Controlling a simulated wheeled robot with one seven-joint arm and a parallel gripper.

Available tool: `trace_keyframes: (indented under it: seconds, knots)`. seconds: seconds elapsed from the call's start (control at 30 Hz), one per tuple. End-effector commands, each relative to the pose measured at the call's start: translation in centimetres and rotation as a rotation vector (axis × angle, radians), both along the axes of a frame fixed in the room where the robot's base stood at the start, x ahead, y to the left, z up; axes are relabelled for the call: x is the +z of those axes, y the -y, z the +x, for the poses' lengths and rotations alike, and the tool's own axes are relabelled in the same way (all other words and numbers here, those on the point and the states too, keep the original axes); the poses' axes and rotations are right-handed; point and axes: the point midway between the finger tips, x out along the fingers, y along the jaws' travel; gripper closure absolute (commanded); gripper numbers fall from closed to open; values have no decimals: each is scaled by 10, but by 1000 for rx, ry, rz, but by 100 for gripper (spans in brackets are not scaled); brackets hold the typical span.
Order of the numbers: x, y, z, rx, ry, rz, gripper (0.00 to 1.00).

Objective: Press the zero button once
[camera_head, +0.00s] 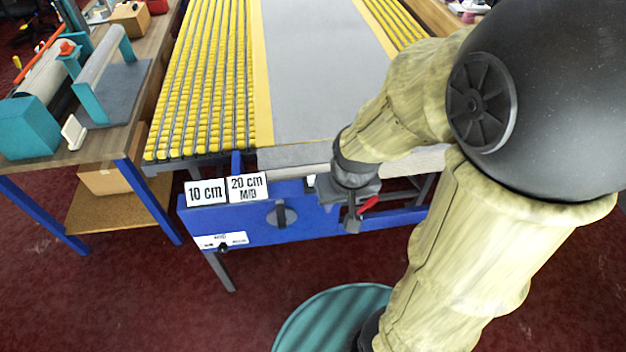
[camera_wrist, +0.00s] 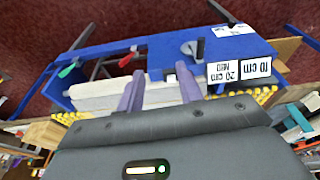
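The blue front panel (camera_head: 255,228) of the machine table carries a black handle (camera_head: 282,214) and a white lettered label (camera_head: 237,239) with a small dark knob (camera_head: 222,247). The lettering is too small to read, and I cannot tell which part is the zero button. The panel's front face also shows in the wrist view, with its handle (camera_wrist: 194,49) and label (camera_wrist: 232,30). My gripper (camera_wrist: 158,73) shows two purple fingers spread apart, with nothing held between them. They point toward the table's front edge beside the handle. In the head view my arm mostly hides the gripper.
Signs reading 10 cm (camera_head: 205,192) and 20 cm MID (camera_head: 248,187) stand on the panel's top edge. A red lever (camera_head: 368,204) sits right of the handle. Yellow roller strips (camera_head: 205,80) and a grey mat lie behind. A side bench (camera_head: 150,75) holds tools.

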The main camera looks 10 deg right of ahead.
Motion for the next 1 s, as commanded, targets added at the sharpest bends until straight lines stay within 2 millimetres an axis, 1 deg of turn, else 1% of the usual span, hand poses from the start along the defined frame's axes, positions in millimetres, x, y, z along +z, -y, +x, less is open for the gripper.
trace_keyframes:
  seconds: [0.03, 0.1, 0.17, 1.0]
  knots:
    - [0, 0, 0, 0, 0, 0, 74]
    - [0, 0, 0, 0, 0, 0, 88]
    - [0, 0, 0, 0, 0, 0, 100]
    - [0, 0, 0, 0, 0, 0, 100]
